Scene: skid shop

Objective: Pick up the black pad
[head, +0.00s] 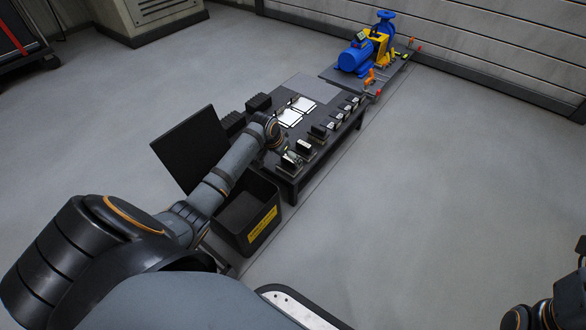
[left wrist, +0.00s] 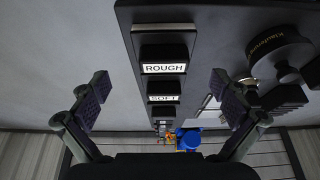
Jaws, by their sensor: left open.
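Black block-shaped pads stand in a row on the dark workbench (head: 283,171). In the left wrist view, one has a ROUGH label (left wrist: 164,52) and one behind it has a SOFT label (left wrist: 164,84). I cannot tell which one the task means. My left gripper (left wrist: 160,88) is open and empty, its two fingers spread to either side of the row, above the bench. In the head view it is over the bench's near end, partly hidden by its own wrist.
A blue pump (head: 357,56) stands beyond. Floor to the right is clear.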

